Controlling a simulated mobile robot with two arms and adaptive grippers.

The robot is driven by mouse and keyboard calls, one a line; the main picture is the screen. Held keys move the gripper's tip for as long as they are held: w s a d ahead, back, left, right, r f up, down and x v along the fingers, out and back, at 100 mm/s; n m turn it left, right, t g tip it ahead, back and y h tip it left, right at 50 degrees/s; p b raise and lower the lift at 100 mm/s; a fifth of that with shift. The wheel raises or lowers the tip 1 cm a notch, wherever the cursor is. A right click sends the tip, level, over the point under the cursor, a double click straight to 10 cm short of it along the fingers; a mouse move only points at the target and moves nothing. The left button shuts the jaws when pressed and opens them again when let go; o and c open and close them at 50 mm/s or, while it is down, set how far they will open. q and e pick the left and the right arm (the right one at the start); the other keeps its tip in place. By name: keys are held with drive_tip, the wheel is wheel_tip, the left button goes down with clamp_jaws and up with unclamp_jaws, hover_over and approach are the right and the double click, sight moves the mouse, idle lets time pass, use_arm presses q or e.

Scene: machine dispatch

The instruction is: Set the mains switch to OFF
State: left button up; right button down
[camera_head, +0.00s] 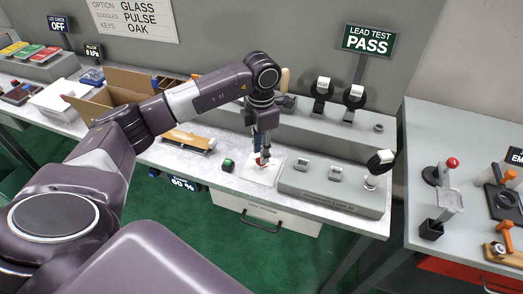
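My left gripper (263,157) points down at the front of the bench. Its fingertips are at a small red part (259,162) over a white plate (261,173). The fingers are small and partly cover the red part, so I cannot tell whether they grip it. No label reading mains is legible, so I cannot tell for sure which part is the mains switch or how it is set. A red-topped lever (451,163) stands on the right-hand bench. My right gripper is not in view.
A grey block with sockets (335,190) lies right of the plate, and a small green-topped block (228,165) lies left. A green sign reads LEAD TEST PASS (368,40). An open cardboard box (95,105) stands left. A drawer (262,222) is below.

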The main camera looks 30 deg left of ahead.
use_arm(q)
drive_tip(key=shift+f, duration=0.8)
clamp_jaws()
